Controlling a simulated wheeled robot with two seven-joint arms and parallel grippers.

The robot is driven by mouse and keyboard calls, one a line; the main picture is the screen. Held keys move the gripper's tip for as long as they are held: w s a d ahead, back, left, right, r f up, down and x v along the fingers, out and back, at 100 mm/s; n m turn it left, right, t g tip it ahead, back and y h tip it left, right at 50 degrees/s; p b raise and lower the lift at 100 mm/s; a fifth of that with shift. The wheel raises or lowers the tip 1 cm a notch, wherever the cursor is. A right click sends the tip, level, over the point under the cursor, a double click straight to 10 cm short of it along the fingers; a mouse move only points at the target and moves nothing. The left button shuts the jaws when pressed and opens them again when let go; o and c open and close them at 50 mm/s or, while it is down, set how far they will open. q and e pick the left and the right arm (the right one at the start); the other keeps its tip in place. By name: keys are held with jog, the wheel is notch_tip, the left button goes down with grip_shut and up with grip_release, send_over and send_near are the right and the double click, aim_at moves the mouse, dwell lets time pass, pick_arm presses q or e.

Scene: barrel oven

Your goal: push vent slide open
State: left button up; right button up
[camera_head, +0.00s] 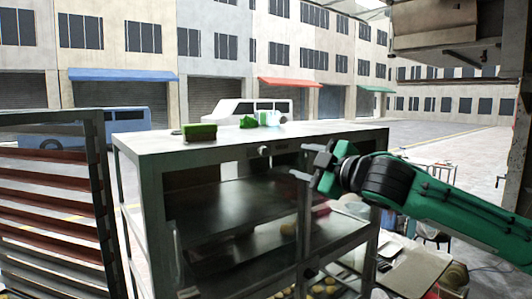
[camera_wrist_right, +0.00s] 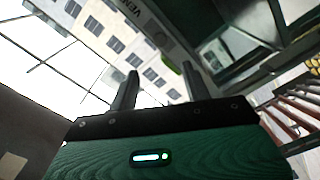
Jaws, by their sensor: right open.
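A small round dark knob (camera_head: 263,150) sits on the upper front strip of the metal cabinet (camera_head: 150,148); I cannot tell whether it is the vent slide. My right gripper (camera_head: 315,160) is open and empty, in front of the cabinet's upper front, to the right of the knob and apart from it. In the right wrist view the two fingers (camera_wrist_right: 160,75) stand apart with nothing between them. Beyond them runs a grey strip (camera_wrist_right: 160,30) with lettering, partly cut off, that seems to read "VENT". My left gripper is not in view.
A green brush-like block (camera_head: 199,132) and other green items (camera_head: 250,121) lie on the cabinet top. A rack of reddish-brown trays (camera_head: 50,185) stands at the left. Clutter including a flat board (camera_head: 420,268) lies below my right arm. Vehicles stand behind.

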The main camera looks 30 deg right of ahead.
aim_at(266, 153)
jog(key=w+p, duration=0.2)
jog(key=w, duration=0.2)
jog(key=w+p, duration=0.3)
jog(key=w, duration=0.1)
jog(key=w+p, duration=0.3)
jog(key=w, duration=0.1)
jog(key=shift+w+a+r, duration=0.15)
jog(key=shift+a, duration=0.15)
jog(key=shift+w+f+p, duration=0.2)
jog(key=shift+w+p, duration=0.1)
jog(key=shift+w, duration=0.55)
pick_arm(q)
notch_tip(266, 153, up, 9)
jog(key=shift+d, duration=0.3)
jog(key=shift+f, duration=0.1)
pick_arm(e)
jog(key=shift+a, duration=0.15)
grip_shut()
